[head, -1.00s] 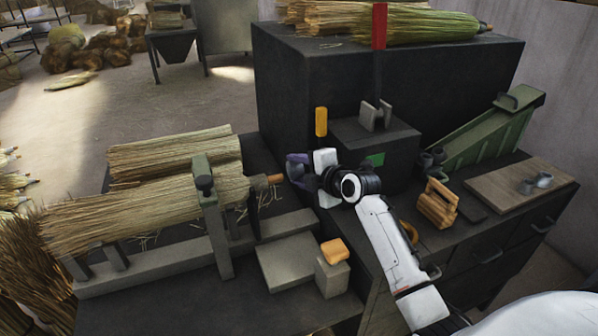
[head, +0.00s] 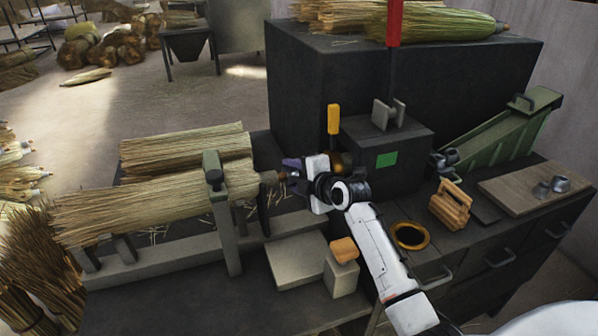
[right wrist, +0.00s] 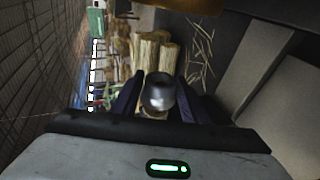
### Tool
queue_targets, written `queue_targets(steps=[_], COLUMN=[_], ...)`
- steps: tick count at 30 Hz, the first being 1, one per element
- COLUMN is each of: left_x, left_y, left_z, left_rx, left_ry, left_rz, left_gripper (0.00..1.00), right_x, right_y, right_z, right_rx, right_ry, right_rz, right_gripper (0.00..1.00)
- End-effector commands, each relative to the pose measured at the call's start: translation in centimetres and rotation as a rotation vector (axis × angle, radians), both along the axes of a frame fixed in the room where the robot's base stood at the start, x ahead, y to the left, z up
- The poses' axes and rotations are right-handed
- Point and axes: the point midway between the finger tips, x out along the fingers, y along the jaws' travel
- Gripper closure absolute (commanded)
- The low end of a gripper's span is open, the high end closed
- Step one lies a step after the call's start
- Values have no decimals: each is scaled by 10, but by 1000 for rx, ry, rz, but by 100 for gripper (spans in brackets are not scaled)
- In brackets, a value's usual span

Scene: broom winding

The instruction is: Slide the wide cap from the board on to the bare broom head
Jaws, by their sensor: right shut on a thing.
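The broom head (head: 150,206) lies clamped on the bench at the left, its short stub (head: 268,178) pointing right. My right gripper (head: 291,172) is at the stub's end and shut on the wide cap (right wrist: 158,93), a dark grey metal piece between the two fingers in the right wrist view. In that view the cap is in line with the broom bundles behind it; I cannot tell whether it touches the stub. The board (head: 505,194) at the right bears two grey caps (head: 559,184). My left gripper is not in view.
A green clamp post (head: 216,190) stands over the broom. A second bundle (head: 185,152) lies behind it. A dark box with a yellow handle (head: 334,119) stands behind my gripper. A block with an orange top (head: 343,272) and a brass ring (head: 410,235) are nearer me.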

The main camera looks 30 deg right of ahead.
Motion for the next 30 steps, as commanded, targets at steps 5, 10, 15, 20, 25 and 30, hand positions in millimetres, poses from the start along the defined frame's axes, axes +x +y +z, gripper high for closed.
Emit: queue_targets(steps=[5, 10, 15, 20, 25, 30], left_x=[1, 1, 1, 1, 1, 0], left_y=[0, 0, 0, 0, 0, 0], left_z=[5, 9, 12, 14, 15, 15], left_rx=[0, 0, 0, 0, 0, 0], left_ry=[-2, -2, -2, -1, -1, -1], left_rz=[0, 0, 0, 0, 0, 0], left_gripper=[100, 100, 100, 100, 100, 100], right_x=[3, 5, 8, 9, 10, 11], right_y=[11, 21, 31, 37, 42, 43], right_z=[1, 1, 1, 1, 1, 0], right_rx=[0, 1, 1, -1, 0, -1], right_ry=[0, 0, 0, -1, -1, -1], right_rz=[1, 1, 1, 0, 1, 0], right_gripper=[80, 80, 80, 80, 80, 80])
